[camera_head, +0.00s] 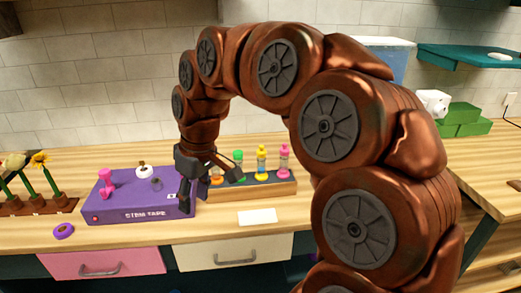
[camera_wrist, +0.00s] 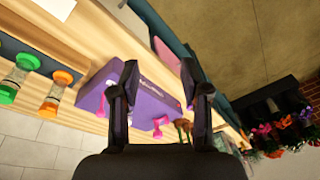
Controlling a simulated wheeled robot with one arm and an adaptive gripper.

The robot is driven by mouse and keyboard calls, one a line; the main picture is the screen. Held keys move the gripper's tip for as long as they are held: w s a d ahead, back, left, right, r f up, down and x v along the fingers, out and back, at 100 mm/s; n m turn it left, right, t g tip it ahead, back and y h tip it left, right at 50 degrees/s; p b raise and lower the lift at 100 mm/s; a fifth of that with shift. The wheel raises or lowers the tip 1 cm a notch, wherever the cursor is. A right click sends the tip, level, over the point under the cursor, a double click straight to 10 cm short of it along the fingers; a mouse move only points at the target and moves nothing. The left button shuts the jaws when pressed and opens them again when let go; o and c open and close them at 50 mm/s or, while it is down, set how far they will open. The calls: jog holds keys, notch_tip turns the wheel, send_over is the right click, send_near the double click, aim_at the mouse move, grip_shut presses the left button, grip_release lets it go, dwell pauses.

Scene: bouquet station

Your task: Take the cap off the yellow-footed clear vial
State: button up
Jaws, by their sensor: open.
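Several clear vials stand upright in a wooden rack (camera_head: 270,190) on the counter. The third from the left has a yellow cap (camera_head: 262,150) and a foot (camera_head: 262,176) that looks yellow to orange; its cap is on. Left of it is a green-capped vial (camera_head: 238,157); right of it is a pink vial (camera_head: 284,158). My gripper (camera_head: 208,192) is open and empty, above the rack's left end and the purple box's right edge. In the wrist view, the open fingers (camera_wrist: 158,72) frame the purple box; an orange vial (camera_wrist: 56,92) and a green-capped vial (camera_wrist: 17,78) show at left.
A purple stem tape box (camera_head: 135,198) stands left of the rack, with a pink piece on it. A purple tape roll (camera_head: 63,230) and a flower stand (camera_head: 35,205) are further left. A white card (camera_head: 257,216) lies before the rack. Tiled wall behind.

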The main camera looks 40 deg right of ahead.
jog(key=w+d+r+t, duration=0.1)
jog(key=w+d+r, duration=0.2)
jog(key=w+d, duration=0.3)
jog(key=m+t+h+p, duration=0.1)
jog(key=m+t, duration=0.1)
send_near(262, 146)
jog(key=w, duration=0.1)
jog(key=shift+s+p+x, duration=0.2)
jog(key=shift+p+x, duration=0.55)
jog(key=shift+x, duration=0.85)
jog(key=shift+s+p+x, duration=0.15)
jog(key=shift+p+x, duration=0.6)
jog(key=shift+x, duration=0.8)
jog(key=x, duration=0.2)
jog(key=shift+f+p, duration=0.35)
jog(key=shift+f, duration=0.05)
jog(key=c, duration=0.8)
